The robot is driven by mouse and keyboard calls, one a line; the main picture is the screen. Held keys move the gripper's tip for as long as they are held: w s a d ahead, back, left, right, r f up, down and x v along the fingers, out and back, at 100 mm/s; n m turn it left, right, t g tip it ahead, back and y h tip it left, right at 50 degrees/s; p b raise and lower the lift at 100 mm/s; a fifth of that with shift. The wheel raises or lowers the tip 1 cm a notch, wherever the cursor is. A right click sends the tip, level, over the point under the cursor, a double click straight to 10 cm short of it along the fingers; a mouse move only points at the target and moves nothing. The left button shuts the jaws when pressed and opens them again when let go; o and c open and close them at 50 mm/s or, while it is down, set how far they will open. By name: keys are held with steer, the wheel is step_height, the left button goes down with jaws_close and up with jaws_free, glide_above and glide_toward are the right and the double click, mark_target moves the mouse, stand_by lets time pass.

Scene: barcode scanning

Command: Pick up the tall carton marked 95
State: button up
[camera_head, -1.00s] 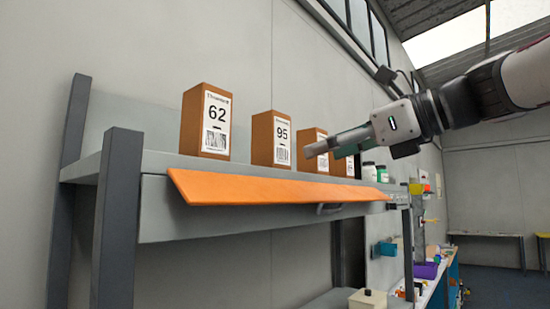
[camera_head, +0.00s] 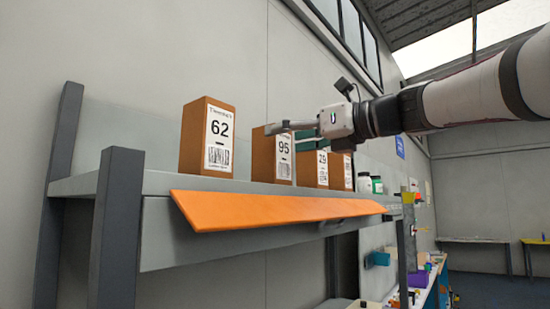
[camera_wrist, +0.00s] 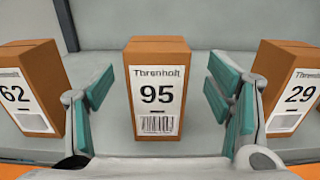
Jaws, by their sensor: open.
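The tall brown carton marked 95 (camera_head: 284,158) stands upright on the grey shelf, second from the left in the head view. In the wrist view the 95 carton (camera_wrist: 157,88) is centred, its white label and barcode facing me. My gripper (camera_head: 291,130) is in front of the upper part of this carton and hides some of it. In the wrist view my gripper (camera_wrist: 158,100) is open, with one teal-padded finger on each side of the carton in the picture. The carton is not held. I cannot tell how far the fingertips are from it in depth.
The 62 carton (camera_head: 207,138) stands to the left and the 29 carton (camera_wrist: 294,90) to the right, with gaps between. Another carton (camera_head: 348,171) and small jars (camera_head: 371,184) stand farther along. An orange strip (camera_head: 280,208) runs along the shelf's front edge.

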steer(key=shift+p+x, duration=0.4)
steer(key=shift+x, duration=1.85)
steer(key=shift+s+a+f, duration=0.1)
steer(key=shift+s, duration=0.05)
steer(key=c, duration=1.3)
steer(key=shift+c, duration=1.1)
